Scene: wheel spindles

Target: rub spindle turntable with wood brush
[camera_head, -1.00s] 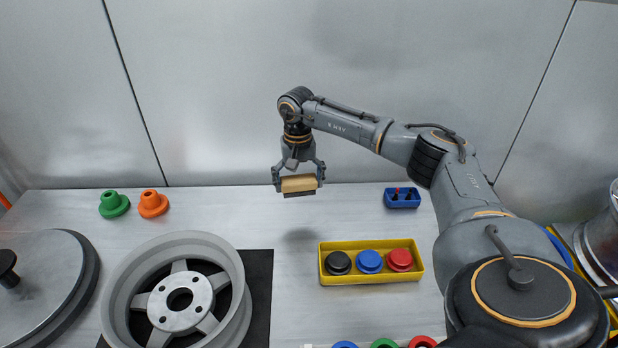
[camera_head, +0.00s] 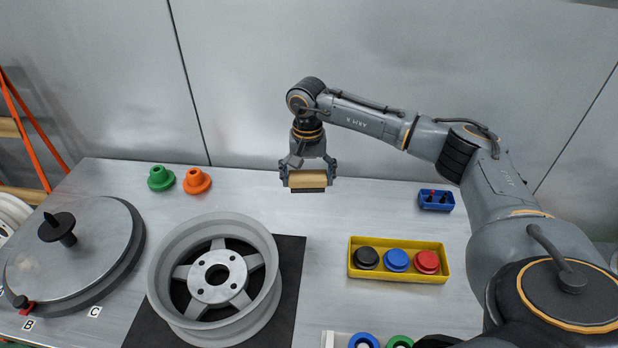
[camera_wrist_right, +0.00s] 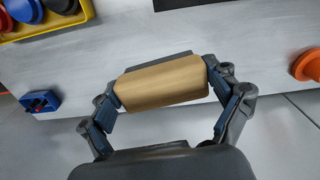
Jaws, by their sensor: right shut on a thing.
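The wood brush (camera_head: 307,180) has a light wooden block and dark bristles underneath. My right gripper (camera_head: 308,176) is shut on it and holds it in the air above the back part of the table. In the right wrist view the brush (camera_wrist_right: 163,82) lies between the two fingers of the gripper (camera_wrist_right: 165,88). The spindle turntable (camera_head: 80,260) is a large grey disc with a dark rim and a black central knob, at the far left of the head view. The brush is well apart from it, to its right. My left gripper is not in view.
A wheel rim (camera_head: 262,310) lies on a black mat (camera_head: 292,270) between turntable and brush. Green (camera_head: 160,179) and orange (camera_head: 197,181) cones stand behind it. A yellow tray (camera_head: 400,277) holds black, blue and red pieces; a small blue box (camera_head: 436,207) sits behind it.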

